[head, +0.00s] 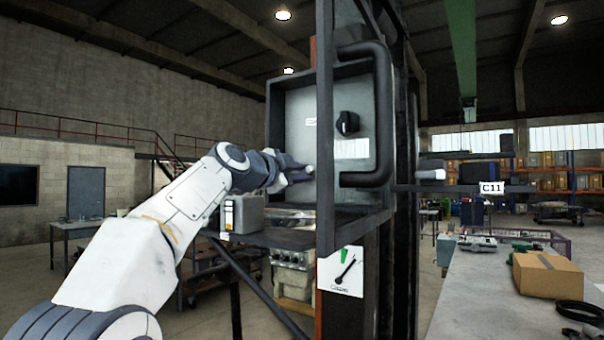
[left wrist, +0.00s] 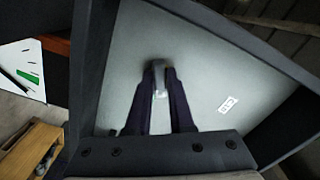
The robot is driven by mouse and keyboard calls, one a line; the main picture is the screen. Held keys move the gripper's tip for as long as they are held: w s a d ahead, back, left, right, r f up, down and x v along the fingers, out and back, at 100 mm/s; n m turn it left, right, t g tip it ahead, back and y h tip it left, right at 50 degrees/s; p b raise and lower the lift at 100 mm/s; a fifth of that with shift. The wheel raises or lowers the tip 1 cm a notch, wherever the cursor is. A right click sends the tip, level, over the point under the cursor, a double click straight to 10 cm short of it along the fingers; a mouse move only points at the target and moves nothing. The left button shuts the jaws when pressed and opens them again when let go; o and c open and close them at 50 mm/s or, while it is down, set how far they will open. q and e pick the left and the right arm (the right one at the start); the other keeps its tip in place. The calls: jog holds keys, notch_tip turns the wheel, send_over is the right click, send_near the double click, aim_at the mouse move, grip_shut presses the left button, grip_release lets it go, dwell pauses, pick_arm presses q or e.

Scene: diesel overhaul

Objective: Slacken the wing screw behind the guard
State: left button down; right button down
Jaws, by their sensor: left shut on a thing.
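My left gripper (head: 298,174) reaches from the left into an open-fronted grey box with a pale back panel (head: 298,122). In the left wrist view its two dark fingers (left wrist: 160,78) point at this panel and are shut on a small light-grey piece, which I take for the wing screw (left wrist: 160,92). The fingers hide most of the screw, so its turn angle cannot be told. A thick black tubular guard (head: 378,115) stands at the box's right front, to the right of the gripper and apart from it. My right gripper is not in view.
A black knob (head: 347,122) sits on the panel, right of my gripper. A dark frame post (head: 325,130) stands close by. A card with a green mark (head: 340,273) hangs below. At right, a workbench (head: 480,305) carries a cardboard box (head: 547,274).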

pick_arm(q)
jog(key=n, duration=0.4)
jog(key=n+p, duration=0.1)
jog(key=n, duration=0.4)
dwell(0.3)
jog(key=shift+n, duration=1.2)
jog(key=shift+n+p, duration=0.4)
jog(key=shift+n, duration=0.8)
